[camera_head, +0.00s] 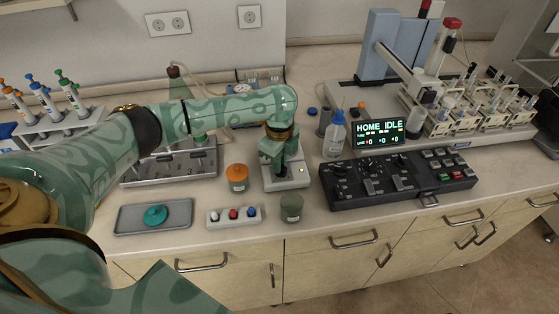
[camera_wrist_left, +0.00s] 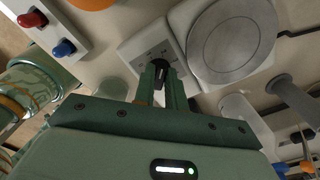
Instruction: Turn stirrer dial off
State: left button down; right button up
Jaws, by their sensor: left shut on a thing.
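The stirrer (camera_head: 290,182) is a small pale box on the bench, with a small orange light on its front face. In the left wrist view its round grey plate (camera_wrist_left: 230,42) and white front panel (camera_wrist_left: 139,47) show. The stirrer dial (camera_wrist_left: 160,68) is a small dark knob on that panel. My left gripper (camera_head: 280,170) reaches down over the stirrer from the left. In the wrist view its fingers (camera_wrist_left: 161,80) are shut on the dial, one at each side. The dial's marks are mostly hidden by the fingers. My right gripper is not in view.
An orange-lidded jar (camera_head: 237,178) stands left of the stirrer, and a grey-green jar (camera_head: 291,208) in front. A white block with coloured knobs (camera_head: 234,216) lies front left. A wash bottle (camera_head: 335,136) and black control panel (camera_head: 398,178) stand right. A grey tray (camera_head: 130,218) lies further left.

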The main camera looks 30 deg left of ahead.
pick_arm(q)
jog(key=n+p, duration=0.1)
jog(key=p, duration=0.3)
jog(key=n+p, duration=0.2)
jog(key=p, duration=0.2)
jog(key=shift+s+d+r+n, duration=0.1)
jog(key=shift+s+r+n, duration=0.1)
jog(key=shift+r+n, duration=0.15)
jog(key=n+p, duration=0.2)
jog(key=p, duration=0.1)
jog(key=n+p, duration=0.3)
jog(key=shift+s+f, duration=0.1)
jog(key=shift+f, duration=0.1)
jog(key=n+p, duration=0.1)
jog(key=n, duration=0.1)
jog(key=n+p, duration=0.2)
jog(key=shift+d+f+n, duration=0.15)
jog(key=shift+d+n, duration=0.05)
jog(key=shift+n, duration=0.15)
jog(key=n+p, duration=0.1)
jog(key=n, duration=0.3)
jog(key=shift+f, duration=0.1)
jog(key=shift+n, duration=0.3)
jog(key=c, duration=1.4)
grip_release()
jog(key=shift+c, duration=0.2)
